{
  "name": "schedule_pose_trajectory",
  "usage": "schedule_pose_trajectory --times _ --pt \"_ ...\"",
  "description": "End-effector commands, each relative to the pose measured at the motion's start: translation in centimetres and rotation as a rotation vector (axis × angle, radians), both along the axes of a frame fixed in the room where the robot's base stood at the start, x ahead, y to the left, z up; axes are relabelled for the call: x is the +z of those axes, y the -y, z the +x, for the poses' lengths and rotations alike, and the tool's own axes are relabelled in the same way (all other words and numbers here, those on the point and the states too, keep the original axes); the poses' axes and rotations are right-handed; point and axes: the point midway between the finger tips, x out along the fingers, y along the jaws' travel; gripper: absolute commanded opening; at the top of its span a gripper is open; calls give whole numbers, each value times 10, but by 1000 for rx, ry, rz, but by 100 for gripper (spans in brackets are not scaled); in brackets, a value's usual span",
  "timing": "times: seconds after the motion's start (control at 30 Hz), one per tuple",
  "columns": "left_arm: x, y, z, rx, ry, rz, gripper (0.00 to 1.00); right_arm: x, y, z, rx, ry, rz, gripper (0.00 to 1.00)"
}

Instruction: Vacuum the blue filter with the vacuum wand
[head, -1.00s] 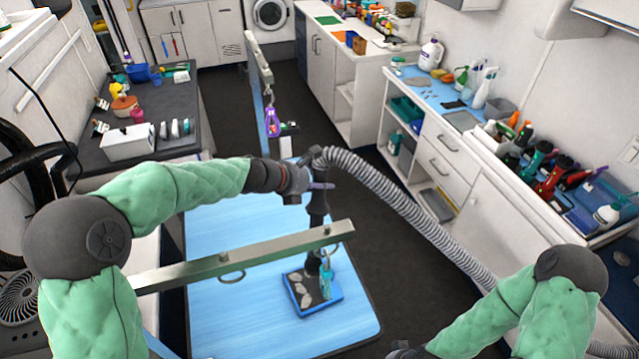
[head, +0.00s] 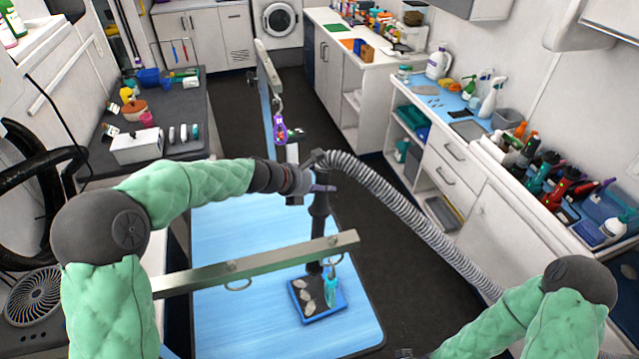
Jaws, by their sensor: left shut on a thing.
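The blue filter (head: 340,303), a square blue frame with a dark grey face and pale grey clumps on it, lies on the blue tabletop (head: 235,225). My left gripper (head: 303,182) is shut on the black vacuum wand (head: 319,215), which points down, nearly upright. The wand's lower end is at the far part of the filter; I cannot tell whether it touches. A metal bar hides part of the wand. Only a dark sliver of what seems my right gripper (head: 404,353) shows at the bottom edge; its fingers are not visible.
The grey ribbed hose (head: 400,215) runs from the wand to the lower right. Counters stand left and right; dark floor (head: 365,225) lies between.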

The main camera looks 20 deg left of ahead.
Motion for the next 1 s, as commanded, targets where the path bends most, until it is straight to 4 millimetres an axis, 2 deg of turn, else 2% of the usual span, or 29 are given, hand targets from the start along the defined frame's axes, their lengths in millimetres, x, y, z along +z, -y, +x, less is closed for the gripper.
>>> schedule_pose_trajectory --times 0.57,1.0 --pt "2 -2 0 1 3 -1 16 0 0 0 0 0 0 40" --pt "2 -27 -21 3 2 -1 16 -2 0 0 0 0 0 40"
